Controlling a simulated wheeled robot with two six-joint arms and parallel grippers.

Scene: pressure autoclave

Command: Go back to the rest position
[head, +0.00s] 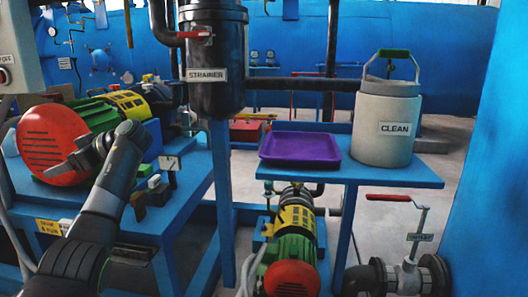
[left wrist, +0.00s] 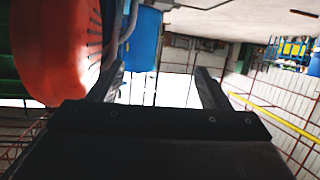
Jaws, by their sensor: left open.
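My left gripper (head: 62,168) is in front of the red end cover (head: 42,148) of the green motor at the left of the head view. My dark left arm rises from the bottom left and bends over toward it. In the left wrist view the two fingers of the left gripper (left wrist: 160,82) stand wide apart with nothing between them. The red cover (left wrist: 58,50) fills the upper left there, close beside one finger. Whether they touch cannot be told. My right gripper is not in view.
A black strainer (head: 213,55) hangs in the centre. A blue table (head: 345,177) holds a purple tray (head: 300,148) and a grey CLEAN container (head: 385,145) with a green handle. A red-handled outlet valve (head: 390,198) and a lower pump (head: 295,225) stand below. Grey floor shows between.

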